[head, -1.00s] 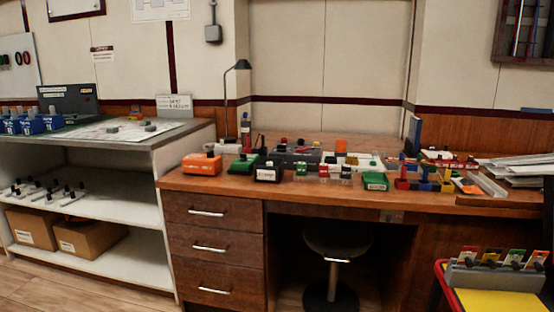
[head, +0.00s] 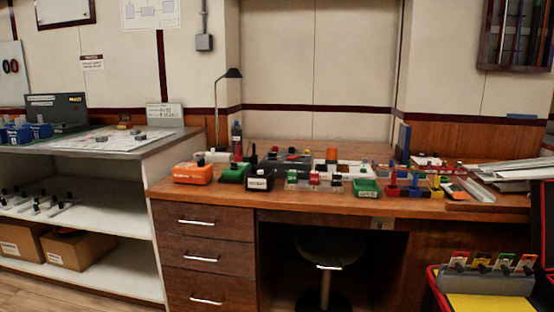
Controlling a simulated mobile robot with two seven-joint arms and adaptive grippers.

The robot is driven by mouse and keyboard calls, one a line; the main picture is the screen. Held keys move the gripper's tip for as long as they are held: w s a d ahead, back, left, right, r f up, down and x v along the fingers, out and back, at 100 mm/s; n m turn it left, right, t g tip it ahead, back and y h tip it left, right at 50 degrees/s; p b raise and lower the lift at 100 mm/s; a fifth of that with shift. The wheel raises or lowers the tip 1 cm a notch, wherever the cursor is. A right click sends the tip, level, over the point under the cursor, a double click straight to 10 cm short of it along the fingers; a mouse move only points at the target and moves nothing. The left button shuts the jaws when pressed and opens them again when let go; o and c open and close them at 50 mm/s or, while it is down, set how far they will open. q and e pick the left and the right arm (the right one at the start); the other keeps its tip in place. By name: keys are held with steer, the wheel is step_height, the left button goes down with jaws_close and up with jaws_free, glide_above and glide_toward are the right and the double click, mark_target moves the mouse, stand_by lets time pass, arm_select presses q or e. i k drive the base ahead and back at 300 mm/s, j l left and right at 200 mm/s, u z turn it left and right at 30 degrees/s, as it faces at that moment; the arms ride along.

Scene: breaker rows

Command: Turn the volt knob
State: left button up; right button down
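No knob can be made out as the volt knob at this distance. On the wooden desk (head: 400,200) stand several small devices: an orange box (head: 193,173) at the left, a green box (head: 235,173), a black box with a white label (head: 259,180), and a dark grey panel unit (head: 288,161) behind them. A green labelled bin (head: 366,188) is near the front edge. A black case with a yellow marking (head: 57,112) stands on the left bench. Neither of my grippers is in view.
A stool (head: 328,250) is under the desk. A red-rimmed cart with a yellow surface (head: 490,305) and several coloured tags is at the lower right. A white shelf bench (head: 110,190) adjoins the desk's left. A thin lamp (head: 217,110) stands behind. Grey strips (head: 510,173) lie at right.

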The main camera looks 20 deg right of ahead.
mark_target(272, 156)
steer(key=i+l, duration=0.2)
steer(key=i, duration=0.3)
steer(key=i+l, duration=0.2)
steer(key=i, duration=0.3)
steer(key=i+l, duration=0.2)
steer(key=i, duration=0.3)
steer(key=l+z, duration=0.05)
